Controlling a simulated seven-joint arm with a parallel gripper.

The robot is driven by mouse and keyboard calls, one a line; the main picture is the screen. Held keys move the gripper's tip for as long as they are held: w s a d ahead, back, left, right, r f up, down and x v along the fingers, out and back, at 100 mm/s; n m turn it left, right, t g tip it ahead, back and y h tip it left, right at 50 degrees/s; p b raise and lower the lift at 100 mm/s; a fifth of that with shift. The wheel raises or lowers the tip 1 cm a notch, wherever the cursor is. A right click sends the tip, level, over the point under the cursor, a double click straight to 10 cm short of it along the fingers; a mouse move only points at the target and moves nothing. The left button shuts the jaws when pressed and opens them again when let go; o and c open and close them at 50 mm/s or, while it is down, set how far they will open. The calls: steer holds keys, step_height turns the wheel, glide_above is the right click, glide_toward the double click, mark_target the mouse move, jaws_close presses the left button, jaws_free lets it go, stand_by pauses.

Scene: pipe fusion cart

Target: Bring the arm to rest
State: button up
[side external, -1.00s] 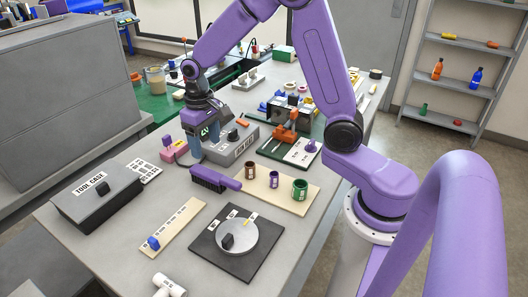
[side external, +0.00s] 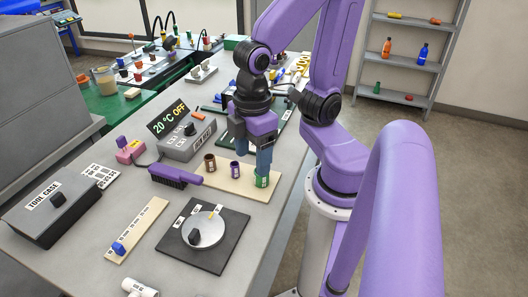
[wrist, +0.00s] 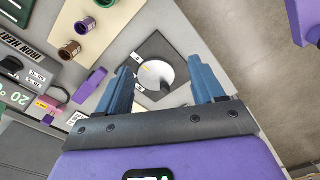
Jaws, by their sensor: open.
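My gripper (side external: 251,152) is purple with blue fingers. In the side view it hangs pointing down over the right end of the cream board (side external: 224,182), close to the green cup (side external: 261,178). Its height above the cup is hard to tell. In the wrist view the two blue fingers of my gripper (wrist: 162,82) stand apart with nothing between them. Past them shows the black plate with a grey dial (wrist: 154,48).
A brown cup (side external: 210,163) and a purple cup (side external: 235,170) share the cream board. A purple brush (side external: 175,176), the heater box (side external: 187,140) reading 20 °C and a tool case (side external: 58,208) stand to the left. The dial plate (side external: 220,255) lies in front.

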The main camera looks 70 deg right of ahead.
steer(key=shift+s+d+n, duration=0.25)
steer(key=shift+s, duration=0.35)
steer(key=shift+s+d+n, duration=0.2)
steer(key=shift+s+n, duration=0.05)
steer(key=shift+s, duration=0.3)
